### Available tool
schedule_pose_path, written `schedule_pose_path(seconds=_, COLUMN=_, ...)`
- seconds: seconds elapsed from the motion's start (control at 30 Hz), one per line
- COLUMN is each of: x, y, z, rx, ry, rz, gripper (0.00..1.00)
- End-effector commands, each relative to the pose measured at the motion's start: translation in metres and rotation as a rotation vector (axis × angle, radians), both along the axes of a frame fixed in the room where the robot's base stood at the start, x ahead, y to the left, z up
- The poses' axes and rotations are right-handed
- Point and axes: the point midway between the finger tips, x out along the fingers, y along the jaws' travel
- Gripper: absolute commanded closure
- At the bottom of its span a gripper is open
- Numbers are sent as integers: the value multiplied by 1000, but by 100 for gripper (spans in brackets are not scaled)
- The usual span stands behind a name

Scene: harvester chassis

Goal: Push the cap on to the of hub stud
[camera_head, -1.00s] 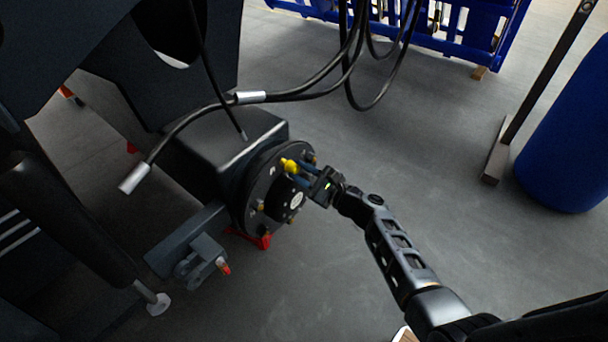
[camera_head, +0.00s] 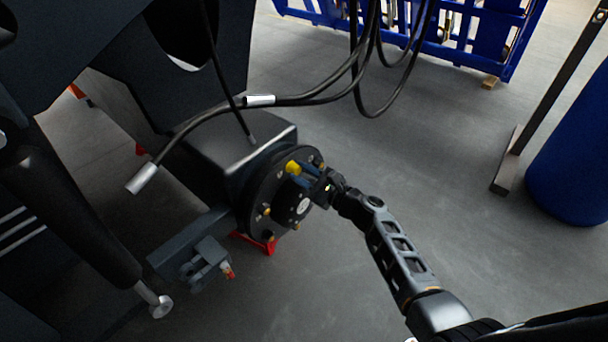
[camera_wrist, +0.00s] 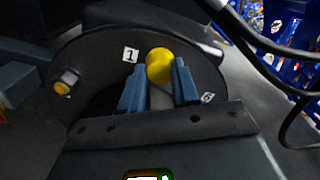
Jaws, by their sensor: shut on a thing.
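The yellow cap (camera_wrist: 160,66) is between the blue fingertips of my gripper (camera_wrist: 160,88), which are shut on it, at the upper part of the hub face. In the head view the cap (camera_head: 292,167) shows just left of my gripper (camera_head: 309,174). The round dark hub (camera_head: 262,200) carries several studs with yellowish tips around its rim. A stud (camera_wrist: 66,84) sits left of the number 1 label in the wrist view. The cap hides whatever stud lies behind it, so I cannot tell how far on it is.
A black hose (camera_head: 320,97) hangs above the hub, and another crosses the wrist view's upper right. A red stand (camera_head: 262,243) is under the hub. A blue rack (camera_head: 420,30) and a blue drum (camera_head: 575,150) stand beyond.

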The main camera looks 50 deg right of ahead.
Motion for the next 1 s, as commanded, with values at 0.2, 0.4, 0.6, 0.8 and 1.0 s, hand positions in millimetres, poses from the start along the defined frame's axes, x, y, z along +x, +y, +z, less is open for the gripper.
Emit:
schedule_pose_path(seconds=0.2, x=0, y=0, z=0, rx=0, ry=0, rz=0, gripper=55)
schedule_pose_path(seconds=0.4, x=0, y=0, z=0, rx=0, ry=0, rz=0, gripper=40)
schedule_pose_path(seconds=0.6, x=0, y=0, z=0, rx=0, ry=0, rz=0, gripper=40)
schedule_pose_path(seconds=0.8, x=-10, y=-1, z=1, rx=0, ry=0, rz=-2, gripper=40)
schedule_pose_path(seconds=1.0, x=-28, y=-1, z=1, rx=1, ry=0, rz=-2, gripper=40)
